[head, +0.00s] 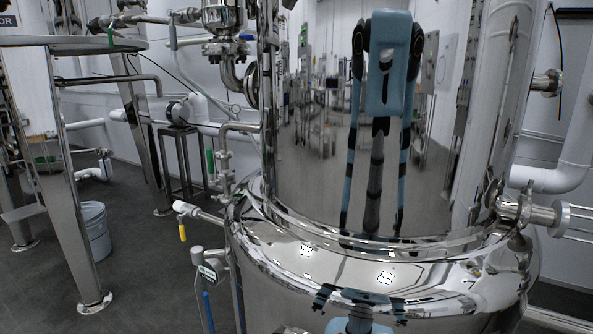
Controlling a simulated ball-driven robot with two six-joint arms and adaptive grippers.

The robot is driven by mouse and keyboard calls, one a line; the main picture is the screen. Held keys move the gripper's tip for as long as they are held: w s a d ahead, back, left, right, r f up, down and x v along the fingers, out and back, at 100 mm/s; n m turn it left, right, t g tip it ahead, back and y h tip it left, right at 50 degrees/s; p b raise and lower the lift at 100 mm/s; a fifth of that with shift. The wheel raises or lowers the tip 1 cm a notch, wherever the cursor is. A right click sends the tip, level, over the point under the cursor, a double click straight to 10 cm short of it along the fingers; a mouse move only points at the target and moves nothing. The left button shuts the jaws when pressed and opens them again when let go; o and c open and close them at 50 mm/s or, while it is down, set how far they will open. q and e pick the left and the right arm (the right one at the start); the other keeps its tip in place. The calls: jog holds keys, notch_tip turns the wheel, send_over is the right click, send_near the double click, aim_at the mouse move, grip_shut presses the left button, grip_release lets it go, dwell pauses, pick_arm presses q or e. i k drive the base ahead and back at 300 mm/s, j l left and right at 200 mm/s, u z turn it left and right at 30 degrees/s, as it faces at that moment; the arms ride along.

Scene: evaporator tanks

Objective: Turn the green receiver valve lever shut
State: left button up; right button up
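A green lever (211,162) hangs upright on the thin pipework just left of the polished tank (310,130). A second green lever (110,36) shows on the pipe at the upper left, small and partly against the tabletop edge. A green-marked piece (207,271) sits on the valve fitting at the lower left of the tank. I cannot tell from this view which of these is the receiver valve lever. Neither of my grippers is directly in view. My body shows only as a blue and black reflection in the tank wall and its lower dome.
A yellow lever (182,232) hangs from a pipe stub left of the tank, and a blue handle (208,311) is below it. A grey bucket (95,232) stands by a steel leg (75,190). Dark floor (140,270) between the leg and tank is open.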

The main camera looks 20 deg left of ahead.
aim_at(212, 183)
jog(key=u, duration=1.3)
jog(key=i+j, duration=0.25)
jog(key=j, duration=0.15)
jog(key=i+j, duration=0.25)
jog(key=j, duration=0.2)
jog(key=k+u, duration=0.05)
